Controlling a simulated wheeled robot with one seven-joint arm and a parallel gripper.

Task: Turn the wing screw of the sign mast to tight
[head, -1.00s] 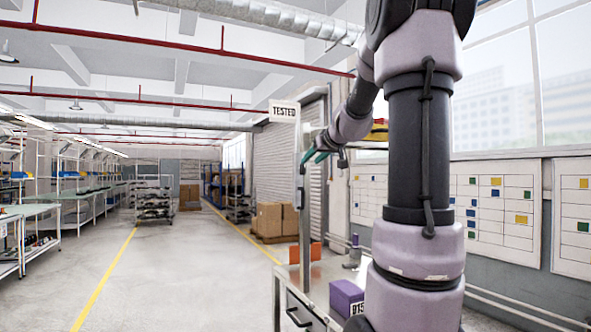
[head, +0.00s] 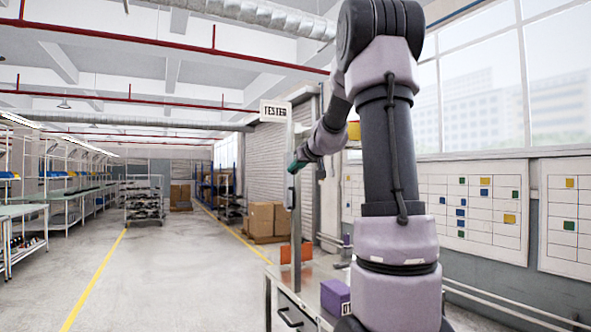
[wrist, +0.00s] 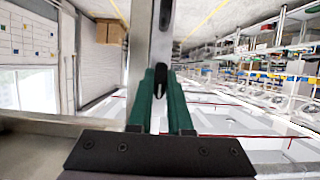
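The mast also runs up through the wrist view (wrist: 146,45). The wing screw (wrist: 160,78) is a dark, thin wing on the mast, lengthwise between my green fingertips. My gripper (wrist: 161,85) is closed in on it, one finger at each side, with almost no gap to the wing. In the head view my gripper (head: 297,166) is at the mast, and the wing screw there is too small to make out.
The metal bench (head: 283,290) carries a purple box (head: 335,297) and an orange bin (head: 296,253) close to the mast. Cardboard boxes (head: 267,220) stand on the floor behind. Open floor lies to the left, up to the workbenches (head: 22,212).

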